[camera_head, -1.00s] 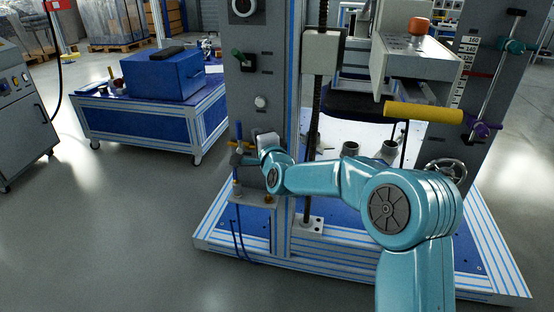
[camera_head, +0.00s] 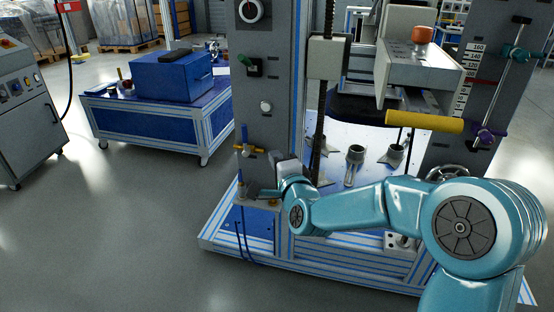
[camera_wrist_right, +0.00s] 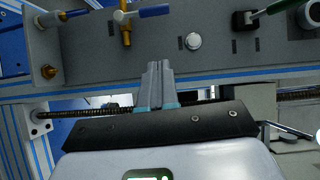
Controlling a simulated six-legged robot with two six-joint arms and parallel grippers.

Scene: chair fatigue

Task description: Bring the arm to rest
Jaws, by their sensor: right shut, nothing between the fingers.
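My right arm (camera_head: 365,210), teal and jointed, reaches in from the lower right in the head view. Its gripper (camera_head: 265,192) is beside the lower part of the grey upright panel (camera_head: 265,75). In the right wrist view the two fingers (camera_wrist_right: 155,72) are together, with nothing between them, and point at the grey panel (camera_wrist_right: 85,60). A brass valve fitting with a blue handle (camera_wrist_right: 155,12) lies ahead and to the left of the fingertips. I cannot tell whether the fingertips touch the panel. My left gripper is not in view.
The test rig carries a white button (camera_head: 265,106), a green lever (camera_head: 245,61), a yellow roller (camera_head: 424,122) and a threaded rod (camera_head: 322,120). A blue box (camera_head: 172,75) sits on a wheeled table. A grey cabinet (camera_head: 25,115) stands left. The floor (camera_head: 120,230) at lower left is clear.

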